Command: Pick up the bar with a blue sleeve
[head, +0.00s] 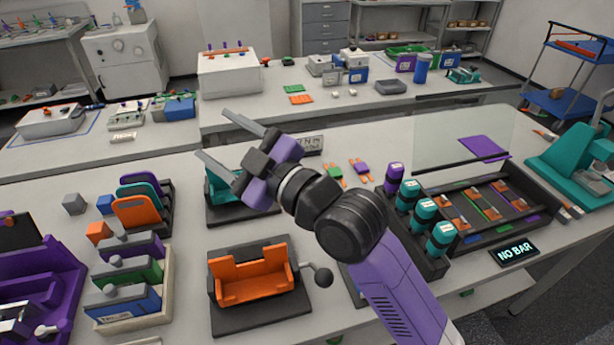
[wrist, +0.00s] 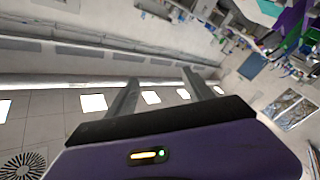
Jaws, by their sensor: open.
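My gripper (head: 211,133) is raised above the bench, its two grey fingers spread apart and pointing up and left, with nothing between them. In the wrist view the open fingers (wrist: 160,76) point toward the wall and ceiling lights, away from the bench. I cannot make out a bar with a blue sleeve for certain. A dark tray (head: 490,210) at the right holds several small copper, green and purple pieces, too small to tell apart. A sign (head: 514,253) in front of it reads "NO BAR". Thin bars (head: 570,206) lie right of the tray, their sleeve colours unclear.
A clear panel (head: 440,145) stands behind the tray. Teal and purple capped cylinders (head: 409,192) stand along its left side. A teal machine (head: 575,165) is at far right. Coloured blocks crowd the left.

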